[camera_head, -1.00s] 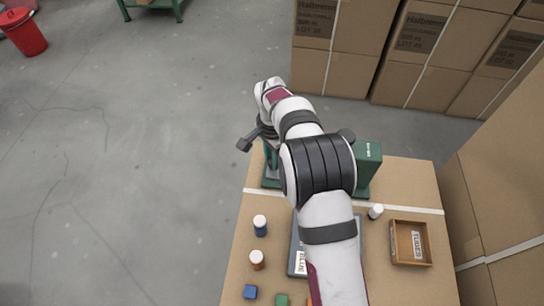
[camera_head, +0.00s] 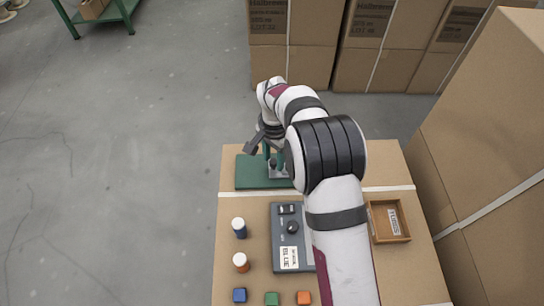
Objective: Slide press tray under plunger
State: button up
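The green press stands at the far end of the cardboard-coloured table, and its flat green base (camera_head: 250,174) shows to the left of my arm. Green upright parts and a small grey metal piece (camera_head: 279,171) show on the base under my wrist. I cannot tell whether that grey piece is the press tray. The plunger and the rest of the press are hidden behind my arm. My gripper (camera_head: 263,140) is over the press, with a dark grey part sticking out to the left. Its fingertips and anything between them cannot be made out.
A grey control panel (camera_head: 283,240) with knobs and a white label lies beneath my arm. A wooden box (camera_head: 388,221) sits right. Cartons (camera_head: 497,150) rise beyond the right edge.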

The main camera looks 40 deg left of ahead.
jog(key=shift+o, duration=0.7)
notch_tip(320, 180, up, 16)
jog(key=shift+s+f, duration=0.1)
jog(key=shift+f, duration=0.05)
jog(key=t, duration=0.5)
send_near(274, 161)
jog(key=shift+g, duration=0.3)
jog(key=x, duration=0.8)
jog(key=shift+f, duration=0.15)
